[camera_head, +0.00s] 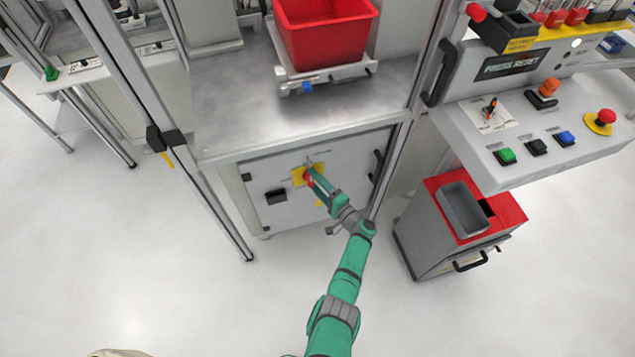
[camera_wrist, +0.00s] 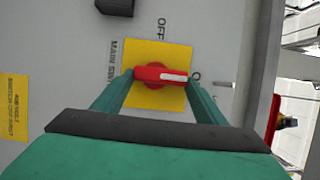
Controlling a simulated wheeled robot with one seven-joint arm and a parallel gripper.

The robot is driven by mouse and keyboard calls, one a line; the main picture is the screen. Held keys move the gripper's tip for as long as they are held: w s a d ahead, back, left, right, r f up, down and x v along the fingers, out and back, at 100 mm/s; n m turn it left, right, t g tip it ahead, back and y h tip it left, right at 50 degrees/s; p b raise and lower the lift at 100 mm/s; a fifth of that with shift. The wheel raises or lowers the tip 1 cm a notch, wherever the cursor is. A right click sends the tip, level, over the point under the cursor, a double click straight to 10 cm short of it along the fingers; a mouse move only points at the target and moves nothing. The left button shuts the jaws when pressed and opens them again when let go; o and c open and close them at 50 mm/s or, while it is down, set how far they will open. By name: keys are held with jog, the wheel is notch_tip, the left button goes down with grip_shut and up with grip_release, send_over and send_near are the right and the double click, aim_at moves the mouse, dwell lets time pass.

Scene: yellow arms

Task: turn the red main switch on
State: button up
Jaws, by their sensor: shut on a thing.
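The red main switch (camera_head: 307,177) sits on a yellow plate on the grey cabinet door below the metal table. In the wrist view, its red handle (camera_wrist: 150,73) lies crosswise on the yellow plate (camera_wrist: 146,47). The handle's white mark points right, toward a label starting with "O" that my finger partly hides. "OFF" (camera_wrist: 160,28) stands above the plate. My green gripper (camera_head: 313,173) reaches the switch from the front. In the wrist view my gripper (camera_wrist: 161,80) has one finger at each end of the handle, shut on it.
A black block (camera_head: 276,196) is left of the switch and a black door handle (camera_head: 376,166) is to its right. A red bin (camera_head: 325,35) stands on the table above. A red-topped cart (camera_head: 445,235) stands right, under a button console (camera_head: 520,155). The front floor is clear.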

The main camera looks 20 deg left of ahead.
jog(key=shift+w+d, duration=0.1)
jog(key=shift+d, duration=0.05)
jog(key=o, duration=1.1)
jog(key=shift+c, duration=0.2)
jog(key=v, duration=1)
jog(key=shift+s+d, duration=0.25)
jog(key=shift+s, duration=0.1)
